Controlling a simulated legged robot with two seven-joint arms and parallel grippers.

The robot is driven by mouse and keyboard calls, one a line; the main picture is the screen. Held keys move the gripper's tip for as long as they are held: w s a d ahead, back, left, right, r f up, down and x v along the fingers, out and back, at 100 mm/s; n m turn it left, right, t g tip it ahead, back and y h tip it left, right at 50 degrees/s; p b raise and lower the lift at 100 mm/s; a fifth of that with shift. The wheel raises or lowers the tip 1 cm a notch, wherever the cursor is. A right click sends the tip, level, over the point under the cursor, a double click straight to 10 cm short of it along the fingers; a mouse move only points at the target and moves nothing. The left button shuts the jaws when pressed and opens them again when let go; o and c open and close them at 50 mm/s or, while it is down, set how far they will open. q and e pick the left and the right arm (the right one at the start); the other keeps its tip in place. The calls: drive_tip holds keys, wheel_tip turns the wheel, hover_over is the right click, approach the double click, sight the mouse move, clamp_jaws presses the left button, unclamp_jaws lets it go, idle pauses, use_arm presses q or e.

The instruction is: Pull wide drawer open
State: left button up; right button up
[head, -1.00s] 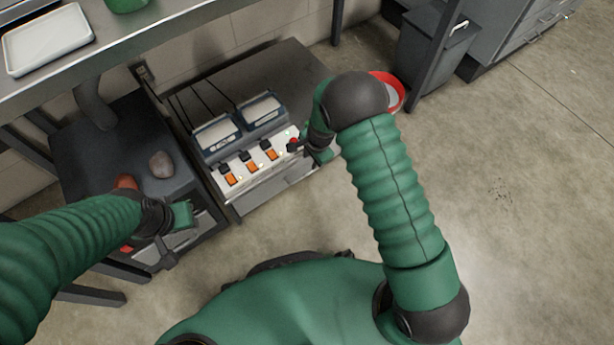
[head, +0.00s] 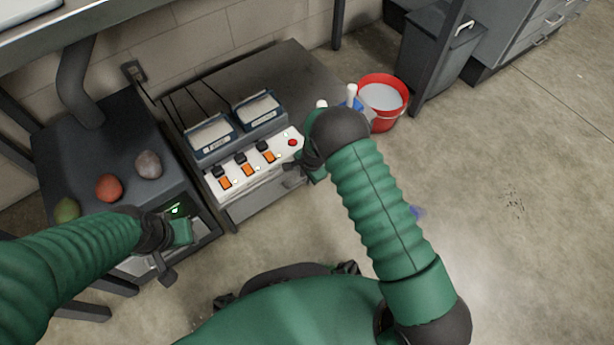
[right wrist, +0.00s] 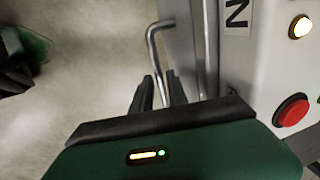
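The wide drawer (head: 262,194) is the grey front below the white switch panel, and it looks closed in the head view. A bent metal bar handle (right wrist: 152,38) shows in the right wrist view. My right gripper (head: 296,175) is at the right end of the drawer front, below the red button. In the right wrist view its two dark fingers (right wrist: 160,88) stand apart, with the bar between them. I see no clear grip on it. My left gripper (head: 172,258) hangs in front of the dark cabinet at left; its fingers are not clear.
The switch panel (head: 222,184) has orange switches and a red button (head: 292,142). A red bucket (head: 402,98) stands on the floor behind my right arm. Round objects lie on the dark cabinet (head: 85,140). The floor in front and at right is open.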

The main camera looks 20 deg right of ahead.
clamp_jaws()
idle(1.1)
